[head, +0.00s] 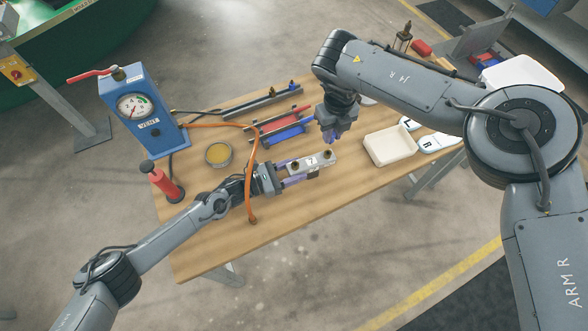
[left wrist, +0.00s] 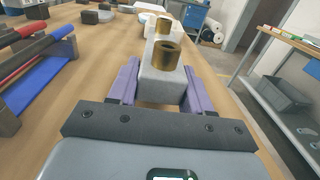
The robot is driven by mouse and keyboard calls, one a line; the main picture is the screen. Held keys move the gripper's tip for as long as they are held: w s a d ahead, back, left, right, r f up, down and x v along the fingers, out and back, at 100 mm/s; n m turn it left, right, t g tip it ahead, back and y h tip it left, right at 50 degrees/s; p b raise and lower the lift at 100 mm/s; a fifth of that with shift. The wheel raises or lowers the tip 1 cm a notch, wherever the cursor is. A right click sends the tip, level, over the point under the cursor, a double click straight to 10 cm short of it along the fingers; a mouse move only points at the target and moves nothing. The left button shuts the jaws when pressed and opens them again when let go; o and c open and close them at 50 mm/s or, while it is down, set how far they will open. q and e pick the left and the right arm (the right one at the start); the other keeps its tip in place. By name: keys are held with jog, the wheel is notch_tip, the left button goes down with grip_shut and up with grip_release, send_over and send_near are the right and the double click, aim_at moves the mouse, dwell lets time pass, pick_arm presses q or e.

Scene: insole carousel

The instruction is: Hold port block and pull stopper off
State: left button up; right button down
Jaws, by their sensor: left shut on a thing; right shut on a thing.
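The port block (head: 312,161) is a pale grey bar with a dark mark on top and two brass ports. My left gripper (head: 292,172) is shut on its near end, above the table. In the left wrist view the block (left wrist: 160,87) lies between the purple fingers, and the near brass port (left wrist: 167,55) has an open dark hole; the far port (left wrist: 164,26) stands behind. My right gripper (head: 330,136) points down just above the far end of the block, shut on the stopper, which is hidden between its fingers.
A blue gauge box (head: 143,122) and red hand pump (head: 163,181) stand at the left. An orange hose (head: 253,150) passes by my left wrist. Red and blue syringe-like bars (head: 285,133) lie behind.

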jog(key=shift+r, duration=3.3)
pick_arm(q)
jog(key=o, duration=1.5)
jog(key=shift+c, duration=0.2)
